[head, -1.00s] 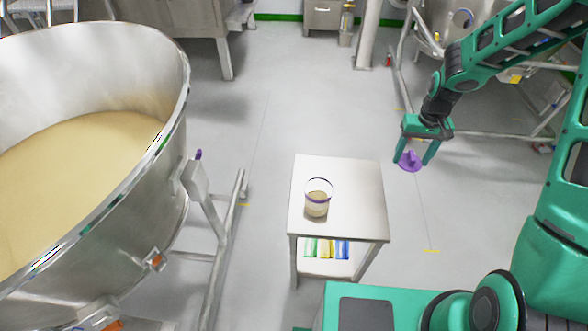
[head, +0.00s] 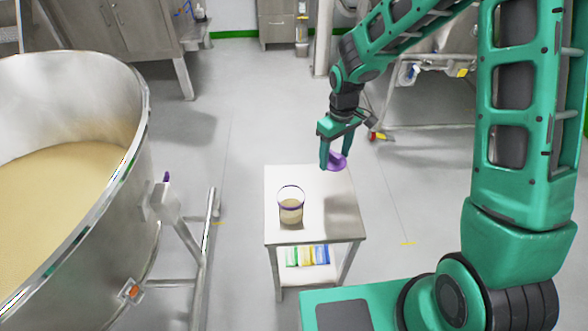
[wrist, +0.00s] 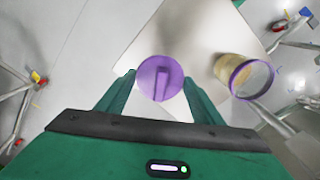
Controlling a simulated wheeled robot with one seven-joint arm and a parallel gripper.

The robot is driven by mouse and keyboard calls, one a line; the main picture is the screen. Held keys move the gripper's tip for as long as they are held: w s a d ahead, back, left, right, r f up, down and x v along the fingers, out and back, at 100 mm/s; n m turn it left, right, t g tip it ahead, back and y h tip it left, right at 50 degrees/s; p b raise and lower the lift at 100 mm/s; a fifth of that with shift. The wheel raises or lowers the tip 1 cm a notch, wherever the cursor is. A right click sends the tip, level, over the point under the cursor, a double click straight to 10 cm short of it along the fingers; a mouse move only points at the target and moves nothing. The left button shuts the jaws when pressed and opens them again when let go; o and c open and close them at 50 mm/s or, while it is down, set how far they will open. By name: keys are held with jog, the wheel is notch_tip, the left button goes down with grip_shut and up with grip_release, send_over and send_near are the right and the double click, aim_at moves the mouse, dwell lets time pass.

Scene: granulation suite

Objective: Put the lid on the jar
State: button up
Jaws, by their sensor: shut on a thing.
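The clear jar (head: 291,208) with a purple rim and beige contents stands upright on the small metal table (head: 340,225). In the wrist view the jar (wrist: 244,76) is to the right, its mouth open. My gripper (head: 332,164) is shut on the purple lid (head: 337,161), holding it above the table's back right part, to the right of and behind the jar. In the wrist view the round lid (wrist: 160,78) with its raised bar handle sits between the fingertips. The lid and jar are apart. The lid looks tilted in the head view.
A large steel bowl (head: 140,150) full of beige material stands on the left on a metal frame. Several coloured items (head: 307,256) lie on the table's lower shelf. The tabletop around the jar is otherwise clear.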

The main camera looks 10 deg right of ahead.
aim_at(291, 188)
jog(key=s+a+r+n, duration=0.3)
jog(key=s+a+n, duration=0.2)
jog(key=a+n, duration=0.15)
jog(key=s+a+r+n, duration=0.3)
jog(key=s+a+n, duration=0.2)
jog(key=a, duration=0.3)
jog(key=shift+d+f, duration=0.2)
jog(key=shift+f, duration=2.25)
jog(key=shift+s+f, duration=0.15)
jog(key=shift+f, duration=0.9)
jog(key=o, duration=1.1)
notch_tip(291, 188, up, 11)
jog(key=shift+w, duration=0.2)
jog(key=shift+f, duration=0.15)
